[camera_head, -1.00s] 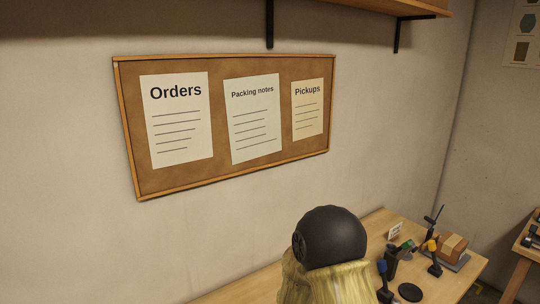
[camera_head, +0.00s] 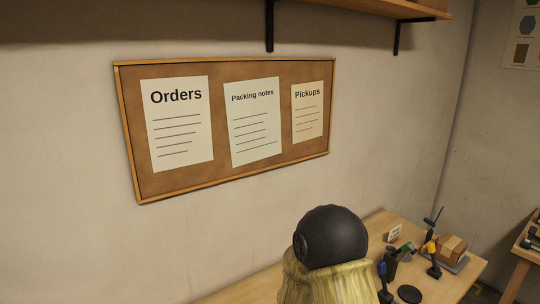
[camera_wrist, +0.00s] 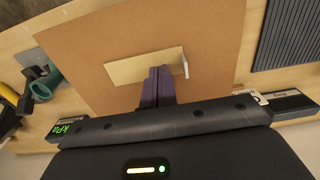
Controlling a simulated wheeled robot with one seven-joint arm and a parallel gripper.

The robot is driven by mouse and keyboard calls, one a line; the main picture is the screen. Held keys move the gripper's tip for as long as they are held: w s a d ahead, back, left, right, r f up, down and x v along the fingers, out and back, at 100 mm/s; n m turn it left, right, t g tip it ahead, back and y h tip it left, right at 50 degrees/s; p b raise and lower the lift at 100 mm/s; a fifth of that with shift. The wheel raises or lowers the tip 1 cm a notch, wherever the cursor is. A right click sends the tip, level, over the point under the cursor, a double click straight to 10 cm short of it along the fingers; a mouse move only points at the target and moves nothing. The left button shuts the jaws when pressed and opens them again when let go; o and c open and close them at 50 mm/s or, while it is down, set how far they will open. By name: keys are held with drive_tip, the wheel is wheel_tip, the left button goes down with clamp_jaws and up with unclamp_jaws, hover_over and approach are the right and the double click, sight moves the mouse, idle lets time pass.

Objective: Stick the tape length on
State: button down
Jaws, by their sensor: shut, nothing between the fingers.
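In the wrist view, a pale tan strip (camera_wrist: 125,68), which looks like the tape length, lies across a brown cardboard-like surface (camera_wrist: 90,40). A small whitish piece stands up at its right end. My gripper (camera_wrist: 159,70) has purple fingers pressed together with nothing between them. The fingertips overlap the strip's middle near its lower edge; I cannot tell whether they touch it. In the head view, a brown box (camera_head: 443,248) with a paler band over its top sits at the far right of the table. My gripper does not show there.
The wrist view shows a teal part (camera_wrist: 46,82) and a yellow-and-black tool (camera_wrist: 10,97) at left, and a dark ribbed pad (camera_wrist: 290,38) at right. The head view shows several small tools and a black disc (camera_head: 409,294) on the table, and a noticeboard (camera_head: 220,175) behind.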

drive_tip(key=shift+r+p, duration=1.65)
drive_tip(key=shift+r, duration=0.65)
drive_tip(key=s+d+r+m+t+b, duration=0.1)
drive_tip(key=s+d+r+m+b, duration=0.1)
drive_tip(key=d+r, duration=0.4)
drive_tip(key=s+d+r+m+t+b, duration=0.1)
drive_tip(key=s+d+r+m+b, duration=0.1)
drive_tip(key=s+d+r+m, duration=0.2)
wheel_tip(320, 180, up, 3)
drive_tip(key=shift+d+m+t, duration=0.3)
drive_tip(key=shift+d+m, duration=0.1)
drive_tip(key=shift+d, duration=0.55)
drive_tip(key=shift+w, duration=0.1)
drive_tip(key=shift+a, duration=0.15)
drive_tip(key=shift+s, duration=0.2)
